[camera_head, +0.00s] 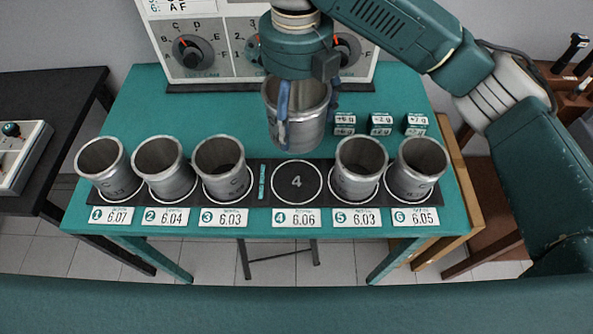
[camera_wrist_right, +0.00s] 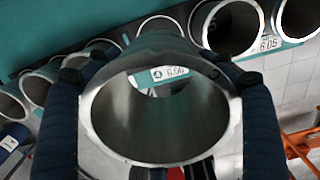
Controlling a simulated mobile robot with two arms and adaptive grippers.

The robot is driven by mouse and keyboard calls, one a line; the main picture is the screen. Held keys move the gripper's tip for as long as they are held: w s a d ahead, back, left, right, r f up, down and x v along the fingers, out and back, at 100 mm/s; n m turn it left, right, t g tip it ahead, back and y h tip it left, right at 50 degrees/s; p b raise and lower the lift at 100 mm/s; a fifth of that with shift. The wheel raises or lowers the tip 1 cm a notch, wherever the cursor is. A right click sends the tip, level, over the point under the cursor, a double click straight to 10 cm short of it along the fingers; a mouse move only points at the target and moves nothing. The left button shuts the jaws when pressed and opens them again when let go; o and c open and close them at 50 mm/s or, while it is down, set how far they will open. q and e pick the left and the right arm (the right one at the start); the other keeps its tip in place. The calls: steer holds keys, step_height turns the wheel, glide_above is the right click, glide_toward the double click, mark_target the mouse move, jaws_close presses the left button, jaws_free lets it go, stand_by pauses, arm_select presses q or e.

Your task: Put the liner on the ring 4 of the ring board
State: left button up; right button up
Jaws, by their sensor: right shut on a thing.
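My right gripper (camera_head: 284,105) is shut on the liner (camera_head: 308,120), a grey metal cylinder. It holds the liner upright above the table, just behind ring 4 (camera_head: 296,182) in the head view. Ring 4 on the dark ring board (camera_head: 255,199) is bare, a white circle with the number 4. In the right wrist view the liner (camera_wrist_right: 160,145) fills the middle, with a dark finger on each side, and the label 4 shows through its bore. My left gripper is in neither view.
Similar liners stand on rings 1 (camera_head: 108,170), 2 (camera_head: 166,168), 3 (camera_head: 222,167), 5 (camera_head: 358,168) and 6 (camera_head: 417,167). Small green blocks (camera_head: 381,124) lie at the right rear. A panel with dials (camera_head: 192,50) stands behind. The left rear of the green table (camera_head: 150,110) is clear.

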step_height(320, 180, down, 18)
steer(key=p, duration=0.3)
steer(key=shift+s+r, duration=0.1)
steer(key=shift+f, duration=0.3)
steer(key=shift+f, duration=0.15)
steer(key=o, duration=1.5)
step_height(320, 180, up, 12)
steer(key=b, duration=0.2)
steer(key=shift+b, duration=0.4)
